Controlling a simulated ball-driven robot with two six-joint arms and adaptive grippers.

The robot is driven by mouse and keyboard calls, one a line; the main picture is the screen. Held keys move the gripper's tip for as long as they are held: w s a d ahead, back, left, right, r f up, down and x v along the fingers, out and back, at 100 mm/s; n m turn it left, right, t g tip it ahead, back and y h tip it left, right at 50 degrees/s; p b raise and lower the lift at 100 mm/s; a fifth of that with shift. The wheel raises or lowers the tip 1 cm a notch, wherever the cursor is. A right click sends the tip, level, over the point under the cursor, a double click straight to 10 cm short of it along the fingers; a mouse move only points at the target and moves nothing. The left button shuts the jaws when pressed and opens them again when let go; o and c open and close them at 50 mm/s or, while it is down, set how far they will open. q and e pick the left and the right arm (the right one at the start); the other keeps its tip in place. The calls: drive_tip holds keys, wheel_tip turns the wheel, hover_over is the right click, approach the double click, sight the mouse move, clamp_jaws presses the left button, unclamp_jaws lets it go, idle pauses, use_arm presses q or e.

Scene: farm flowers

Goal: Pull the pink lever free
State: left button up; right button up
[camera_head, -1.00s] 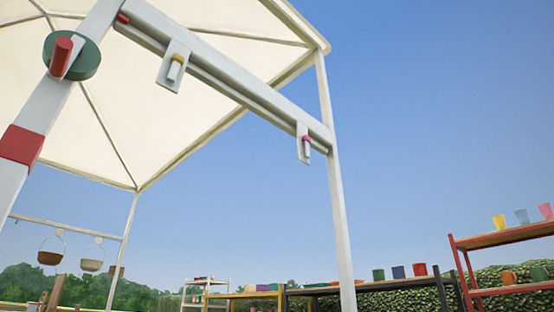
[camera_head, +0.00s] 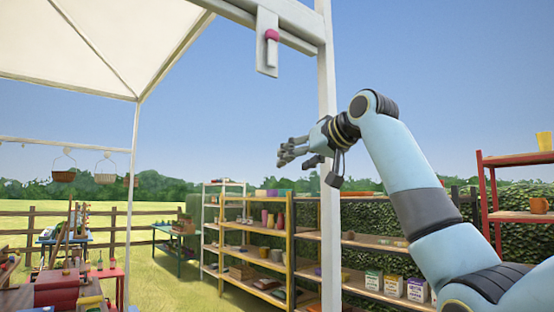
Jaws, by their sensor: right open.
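The pink lever (camera_head: 271,35) has a pink rounded top and a pale stem. It sits on a white plate (camera_head: 267,60) that hangs from the white beam near the upright post, at the top of the view. My right gripper (camera_head: 283,157) is open and empty, pointing left. It is below the lever and clearly apart from it, and its blue arm comes in from the lower right. My left gripper is not in view.
The white post (camera_head: 328,215) stands beside my right gripper. Behind it are shelves with pots (camera_head: 270,240) and a red shelf (camera_head: 490,195) at the right. Open sky surrounds the lever's lower side.

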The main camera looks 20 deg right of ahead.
drive_tip(key=s+a+r+n+t+p, duration=0.1)
drive_tip(key=s+r, duration=0.2)
drive_tip(key=r, duration=0.3)
drive_tip(key=s+r+y+p, duration=0.1)
drive_tip(key=s+r, duration=0.1)
drive_tip(key=r, duration=0.5)
drive_tip(key=s+a+r+n+t+p, duration=0.1)
drive_tip(key=s+r, duration=0.2)
drive_tip(key=r, duration=0.3)
drive_tip(key=n+y+p, duration=0.1)
drive_tip(key=p, duration=0.1)
approach(275, 31)
drive_tip(key=shift+t, duration=0.3)
drive_tip(key=p+x, duration=0.4)
drive_tip(key=x, duration=0.4)
drive_tip(key=shift+w+a+f+p, duration=0.2)
drive_tip(key=shift+w+p, duration=0.15)
drive_tip(key=shift+w, duration=0.3)
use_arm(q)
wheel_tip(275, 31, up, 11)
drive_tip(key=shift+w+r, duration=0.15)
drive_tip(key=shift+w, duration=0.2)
use_arm(e)
clamp_jaws()
